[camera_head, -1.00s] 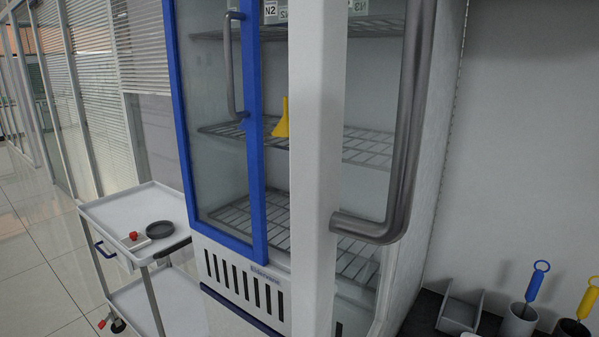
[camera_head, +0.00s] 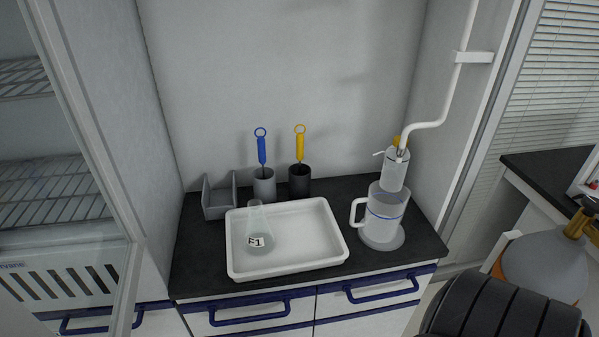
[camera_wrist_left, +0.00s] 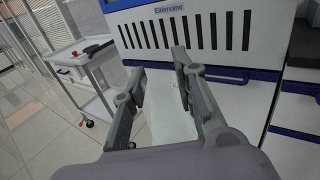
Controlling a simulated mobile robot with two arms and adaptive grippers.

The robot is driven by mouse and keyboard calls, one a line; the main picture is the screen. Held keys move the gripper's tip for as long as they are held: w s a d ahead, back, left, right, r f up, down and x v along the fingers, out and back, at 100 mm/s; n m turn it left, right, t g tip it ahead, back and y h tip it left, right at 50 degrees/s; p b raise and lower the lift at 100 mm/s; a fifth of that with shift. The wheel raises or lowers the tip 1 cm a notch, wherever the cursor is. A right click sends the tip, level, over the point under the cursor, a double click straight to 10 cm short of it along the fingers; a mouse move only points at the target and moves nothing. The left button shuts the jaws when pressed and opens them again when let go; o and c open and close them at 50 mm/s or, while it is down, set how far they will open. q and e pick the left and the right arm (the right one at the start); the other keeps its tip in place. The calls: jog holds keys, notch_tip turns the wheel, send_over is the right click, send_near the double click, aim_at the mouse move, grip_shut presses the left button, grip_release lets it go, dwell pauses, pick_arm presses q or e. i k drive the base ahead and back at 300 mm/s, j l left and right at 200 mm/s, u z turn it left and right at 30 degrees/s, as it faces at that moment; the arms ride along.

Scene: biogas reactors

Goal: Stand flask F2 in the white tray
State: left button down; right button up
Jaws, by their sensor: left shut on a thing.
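The white tray (camera_head: 322,254) lies on the black counter. A clear conical flask labelled F1 (camera_head: 262,241) stands upright in its left part; the right part is empty. In the left wrist view my left gripper (camera_wrist_left: 158,83) is shut on a pale, see-through thing (camera_wrist_left: 168,115), which looks like a glass flask. No label shows on it, so I cannot read whether it is F2. This gripper is over the floor in front of the white cabinet, and is out of the head view. My right gripper is not in view.
Behind the tray stand a grey open holder (camera_head: 219,197) and two cups with blue (camera_head: 262,150) and yellow (camera_head: 300,148) handled tools. A jug (camera_head: 383,218) stands right of the tray beneath a white pipe (camera_head: 459,75). A glass-fronted cabinet (camera_head: 60,170) is at left.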

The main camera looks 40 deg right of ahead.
aim_at(308, 237)
jog(key=k+l+z, duration=0.2)
jog(key=l, duration=0.3)
jog(key=k+l+z, duration=0.2)
jog(key=l, duration=0.3)
jog(key=l+z, duration=0.2)
jog(key=l, duration=0.35)
jog(key=k+l+z, duration=0.2)
jog(key=l, duration=0.35)
jog(key=i+z, duration=0.15)
jog(key=i, duration=0.3)
